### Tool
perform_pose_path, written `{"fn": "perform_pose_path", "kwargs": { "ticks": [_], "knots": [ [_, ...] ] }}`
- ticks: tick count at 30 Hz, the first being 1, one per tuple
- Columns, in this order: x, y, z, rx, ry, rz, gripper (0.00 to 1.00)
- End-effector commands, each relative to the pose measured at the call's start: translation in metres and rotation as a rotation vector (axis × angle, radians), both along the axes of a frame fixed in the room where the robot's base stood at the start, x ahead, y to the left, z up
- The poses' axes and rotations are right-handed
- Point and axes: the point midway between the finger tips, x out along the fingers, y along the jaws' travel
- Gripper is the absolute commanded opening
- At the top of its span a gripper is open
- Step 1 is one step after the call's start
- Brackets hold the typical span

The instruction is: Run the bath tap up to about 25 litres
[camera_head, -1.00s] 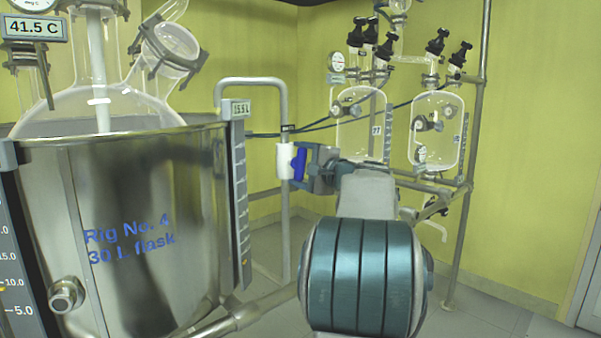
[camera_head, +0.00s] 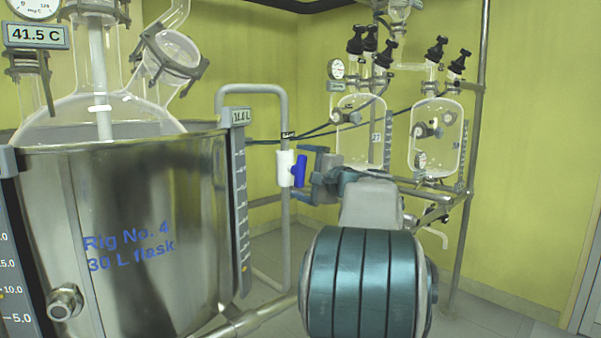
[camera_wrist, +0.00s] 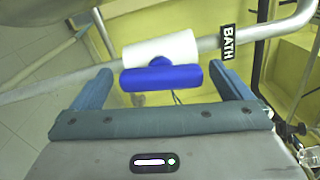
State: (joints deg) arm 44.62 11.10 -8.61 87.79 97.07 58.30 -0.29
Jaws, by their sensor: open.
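The bath tap has a white body (camera_head: 285,168) and a blue bar handle (camera_head: 299,171) on the grey pipe (camera_head: 286,230) beside the steel bath (camera_head: 150,190). In the wrist view the handle (camera_wrist: 160,78) lies in line with the pipe, under a "BATH" label (camera_wrist: 227,42). My gripper (camera_head: 308,173) is open just right of the handle. In the wrist view its fingers (camera_wrist: 160,85) stand either side of the handle, apart from it.
A glass flask (camera_head: 100,115) sits in the bath, with a 41.5 C display (camera_head: 36,34) above. Glass reactors (camera_head: 361,130) on a metal frame (camera_head: 470,150) stand behind my arm. Floor at the right is clear.

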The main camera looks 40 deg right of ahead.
Motion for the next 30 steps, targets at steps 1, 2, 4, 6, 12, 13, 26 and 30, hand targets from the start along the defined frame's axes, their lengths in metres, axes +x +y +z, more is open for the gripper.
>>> {"fn": "perform_pose_path", "kwargs": {
  "ticks": [1, 2, 4, 6, 12, 13, 26, 30],
  "knots": [
    [-0.009, -0.002, 0.002, 0.000, 0.000, -0.004, 0.98],
    [-0.014, -0.002, 0.002, 0.000, 0.000, -0.005, 0.98],
    [-0.029, -0.003, 0.002, 0.001, 0.000, -0.005, 0.98],
    [-0.046, -0.004, 0.003, 0.001, -0.001, -0.006, 0.98],
    [-0.091, -0.008, 0.003, 0.001, -0.001, -0.005, 0.98],
    [-0.096, -0.008, 0.002, 0.001, -0.001, -0.004, 0.98],
    [-0.128, -0.010, 0.000, -0.001, 0.000, 0.000, 0.98],
    [-0.127, -0.010, 0.000, 0.000, 0.000, -0.001, 0.98]
  ]
}}
